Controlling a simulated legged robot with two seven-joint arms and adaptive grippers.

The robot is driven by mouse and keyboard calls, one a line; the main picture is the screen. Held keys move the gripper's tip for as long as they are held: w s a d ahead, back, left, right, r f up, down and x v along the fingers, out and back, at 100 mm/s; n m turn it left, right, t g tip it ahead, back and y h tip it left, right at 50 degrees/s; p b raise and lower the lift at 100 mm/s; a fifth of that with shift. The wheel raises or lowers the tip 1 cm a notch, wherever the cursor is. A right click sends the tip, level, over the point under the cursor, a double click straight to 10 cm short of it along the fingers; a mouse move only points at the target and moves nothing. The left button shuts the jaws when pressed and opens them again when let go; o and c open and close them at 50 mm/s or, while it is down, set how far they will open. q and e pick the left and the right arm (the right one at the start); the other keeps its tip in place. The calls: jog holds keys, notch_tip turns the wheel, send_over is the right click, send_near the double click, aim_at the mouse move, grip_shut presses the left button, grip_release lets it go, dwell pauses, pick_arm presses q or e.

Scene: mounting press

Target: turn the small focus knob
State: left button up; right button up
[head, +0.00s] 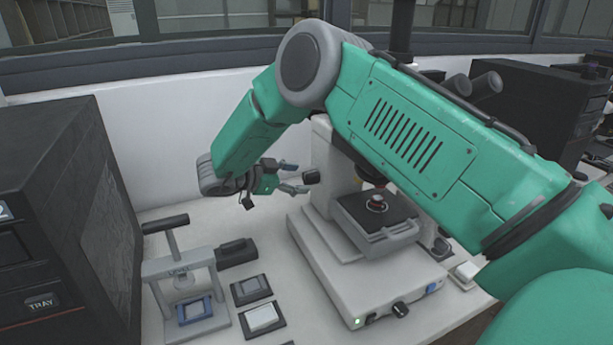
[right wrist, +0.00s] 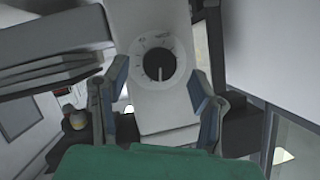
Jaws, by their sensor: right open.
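The white microscope (head: 318,252) stands on the table, its stage (head: 375,222) facing right of my right gripper (head: 297,177). A small black knob (head: 311,177) sticks out from the left side of its column, just beyond the open fingertips. In the right wrist view, a round black knob (right wrist: 160,65) with a white pointer line faces me on a white panel with tick marks. The pointer points down. The right gripper's two fingers (right wrist: 158,78) stand open on either side of the knob, with visible gaps. The left gripper is not in view.
A black machine (head: 65,220) stands at the left. A small lever press (head: 185,290) and flat dark trays (head: 251,290) are on the table at front left. A black knob (head: 400,309) is on the microscope base. My right arm hides part of the microscope.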

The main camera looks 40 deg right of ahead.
aim_at(304, 178)
jog(key=shift+x, duration=1.8)
jog(key=c, duration=1.2)
jog(key=shift+o, duration=0.4)
jog(key=shift+p, duration=0.3)
